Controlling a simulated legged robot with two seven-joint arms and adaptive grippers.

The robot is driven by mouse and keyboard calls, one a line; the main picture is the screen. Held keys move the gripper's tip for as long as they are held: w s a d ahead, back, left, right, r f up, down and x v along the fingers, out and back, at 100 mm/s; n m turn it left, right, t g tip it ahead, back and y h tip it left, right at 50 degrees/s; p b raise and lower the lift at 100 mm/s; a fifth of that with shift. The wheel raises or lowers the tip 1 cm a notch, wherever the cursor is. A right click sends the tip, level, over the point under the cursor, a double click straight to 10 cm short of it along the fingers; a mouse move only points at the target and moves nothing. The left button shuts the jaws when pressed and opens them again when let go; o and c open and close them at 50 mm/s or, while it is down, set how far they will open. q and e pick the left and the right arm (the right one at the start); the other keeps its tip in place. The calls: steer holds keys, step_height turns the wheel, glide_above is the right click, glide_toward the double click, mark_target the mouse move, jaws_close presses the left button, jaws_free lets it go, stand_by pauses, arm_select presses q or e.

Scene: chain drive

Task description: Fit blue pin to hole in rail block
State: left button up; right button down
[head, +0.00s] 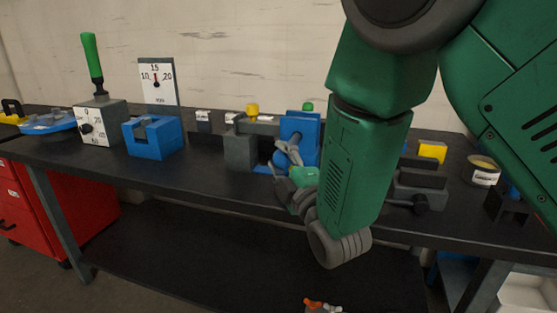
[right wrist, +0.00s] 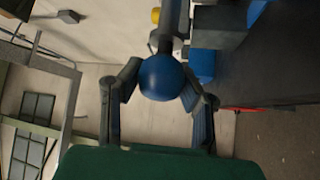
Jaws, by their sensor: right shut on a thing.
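My right gripper (head: 289,152) reaches down from the right to the fixture at the middle of the bench. In the right wrist view, my right gripper (right wrist: 160,90) has its two fingers closed around the round blue head of the blue pin (right wrist: 161,77). A grey shaft or bar lies in line beyond the head. A grey block (head: 240,152) with a blue upright part (head: 308,130) stands at the gripper, and seems to be the rail block. The hole is hidden, so I cannot tell whether the pin is in it. My left gripper is not in view.
A blue slotted block (head: 153,139), a dial box (head: 98,125) with a green lever and a blue-based tool stand at the left. A grey vise-like block (head: 420,188), a yellow block (head: 432,151) and a round tin (head: 482,170) stand at the right. The bench front between is clear.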

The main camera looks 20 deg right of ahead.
mark_target(292, 139)
steer(key=shift+w+d+b, duration=0.2)
steer(key=shift+w+d, duration=0.65)
steer(key=shift+w, duration=0.35)
steer(key=shift+w+d+b, duration=0.2)
steer(key=shift+w+d, duration=0.6)
steer(key=shift+w, duration=0.45)
steer(key=shift+w+d+b, duration=0.2)
steer(key=shift+w+d, duration=0.65)
steer(key=shift+w, duration=0.35)
steer(key=c, duration=1)
jaws_free()
steer(key=shift+c, duration=0.2)
steer(key=shift+s, duration=0.1)
steer(key=shift+s+f, duration=0.1)
steer(key=shift+s, duration=0.1)
steer(key=v, duration=1.1)
steer(key=shift+s, duration=0.15)
steer(key=shift+f, duration=0.1)
